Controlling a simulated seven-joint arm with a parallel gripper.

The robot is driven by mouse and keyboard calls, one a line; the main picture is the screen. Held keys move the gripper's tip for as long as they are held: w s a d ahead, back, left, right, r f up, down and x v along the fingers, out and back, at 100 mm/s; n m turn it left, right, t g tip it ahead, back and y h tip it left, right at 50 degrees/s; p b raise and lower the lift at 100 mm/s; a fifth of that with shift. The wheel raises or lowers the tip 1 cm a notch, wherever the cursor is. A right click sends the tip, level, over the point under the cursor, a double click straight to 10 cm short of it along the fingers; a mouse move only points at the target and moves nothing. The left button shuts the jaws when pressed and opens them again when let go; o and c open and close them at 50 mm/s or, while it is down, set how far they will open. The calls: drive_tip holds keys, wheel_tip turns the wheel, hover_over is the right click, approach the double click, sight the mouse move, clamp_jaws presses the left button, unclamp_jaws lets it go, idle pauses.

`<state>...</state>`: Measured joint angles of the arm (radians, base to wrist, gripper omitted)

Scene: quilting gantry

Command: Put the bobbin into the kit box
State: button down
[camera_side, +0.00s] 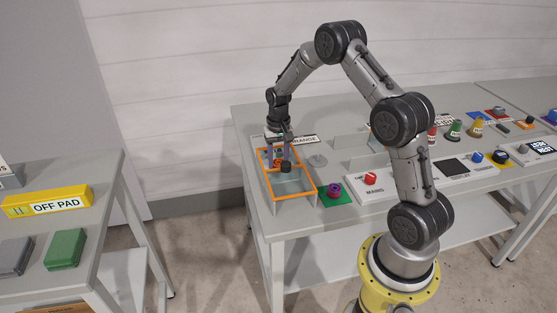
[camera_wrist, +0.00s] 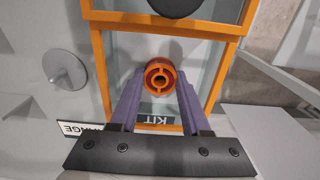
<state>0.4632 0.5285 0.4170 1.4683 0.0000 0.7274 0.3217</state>
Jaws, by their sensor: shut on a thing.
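My gripper (camera_wrist: 160,85) has purple fingers shut on an orange bobbin (camera_wrist: 159,67), seen end-on with its round hub in the wrist view. The kit box (camera_wrist: 101,72) has an orange rim, clear walls and a label reading KIT. The bobbin is over the labelled compartment. In the side view my gripper (camera_side: 279,160) points down at the far compartment of the orange-rimmed box (camera_side: 294,198). The bobbin is hard to make out there, and its exact height against the rim cannot be told.
A grey disc with a peg (camera_side: 318,160) stands right of the box. A purple spool (camera_side: 334,189) sits on a green pad (camera_side: 345,200), near a red-knobbed panel (camera_side: 371,178).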

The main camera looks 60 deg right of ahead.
drive_tip(key=shift+c, duration=1.8)
unclamp_jaws()
drive_tip(key=shift+f, duration=0.1)
wheel_tip(320, 180, up, 12)
drive_tip(key=s+a+r+n+t, duration=0.1)
drive_tip(key=s+a+r, duration=0.1)
drive_tip(key=a+r, duration=0.15)
drive_tip(key=s+a+r+n, duration=0.1)
drive_tip(key=s+a+r, duration=0.15)
drive_tip(key=r, duration=0.25)
drive_tip(key=s+a+r+n+t, duration=0.2)
drive_tip(key=s+a+n, duration=0.1)
drive_tip(key=s+a, duration=0.4)
drive_tip(key=s+a+r+n+t, duration=0.2)
drive_tip(key=s+a+n, duration=0.2)
drive_tip(key=s+a, duration=0.4)
drive_tip(key=s, duration=0.6)
drive_tip(key=shift+s+t, duration=0.25)
drive_tip(key=shift+t, duration=0.05)
drive_tip(key=shift+a+r, duration=0.1)
